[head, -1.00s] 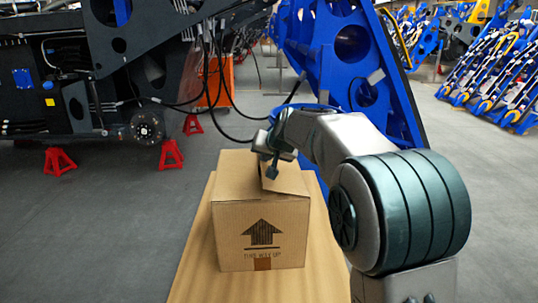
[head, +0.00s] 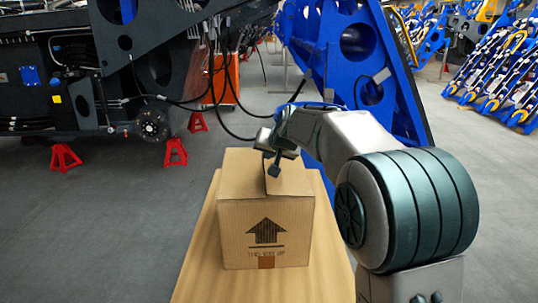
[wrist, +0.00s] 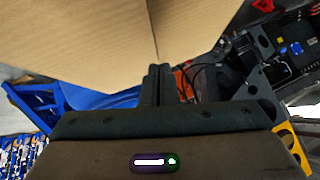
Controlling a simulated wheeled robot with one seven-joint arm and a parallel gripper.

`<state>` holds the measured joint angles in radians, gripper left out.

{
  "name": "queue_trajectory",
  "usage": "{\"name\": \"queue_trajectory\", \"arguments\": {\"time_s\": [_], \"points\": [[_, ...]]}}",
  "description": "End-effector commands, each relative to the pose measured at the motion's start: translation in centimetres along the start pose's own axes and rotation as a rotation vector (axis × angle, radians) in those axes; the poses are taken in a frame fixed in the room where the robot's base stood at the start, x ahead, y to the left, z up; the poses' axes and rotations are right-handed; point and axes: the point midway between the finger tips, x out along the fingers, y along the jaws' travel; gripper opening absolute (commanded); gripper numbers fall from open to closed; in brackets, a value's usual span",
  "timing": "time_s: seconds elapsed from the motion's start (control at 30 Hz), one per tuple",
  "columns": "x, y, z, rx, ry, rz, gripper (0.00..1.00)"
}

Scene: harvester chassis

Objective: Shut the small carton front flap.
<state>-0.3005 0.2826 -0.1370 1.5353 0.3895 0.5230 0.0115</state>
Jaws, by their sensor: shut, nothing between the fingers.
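The small cardboard carton (head: 235,235) stands upright, with a printed up arrow on its near face. Its top (head: 240,175) is covered by two flaps meeting at a seam that runs away from me. The right flap (head: 292,186) lies nearly level with the left one; I cannot tell if it is fully flat. My gripper (head: 273,170) is at the carton's top, close to the seam, with its fingers shut and empty. The wrist view shows the shut fingers (wrist: 157,82) against plain cardboard (wrist: 90,35); contact is unclear. My arm hides part of the carton's far right.
The carton stands on a tan board-like surface (head: 200,270). A large blue frame (head: 350,60) rises behind it. Dark machinery (head: 75,85) with hanging cables and red stands (head: 64,157) is at the back left. Grey floor is free on the left.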

Motion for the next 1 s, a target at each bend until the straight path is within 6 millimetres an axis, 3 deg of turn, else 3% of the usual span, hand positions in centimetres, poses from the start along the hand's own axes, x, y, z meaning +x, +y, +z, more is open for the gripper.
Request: {"name": "queue_trajectory", "arguments": {"time_s": [0.37, 0.7, 0.9, 1.0], "points": [[-3.4, -1.2, -3.2, 0.000, 0.003, 0.000, 0.00], [-10.2, -2.4, -2.5, -0.001, 0.002, -0.001, 0.00], [-12.1, -2.8, -2.4, -0.001, 0.000, 0.001, 0.00], [-11.9, -2.8, -1.9, -0.028, -0.003, 0.019, 0.00]]}}
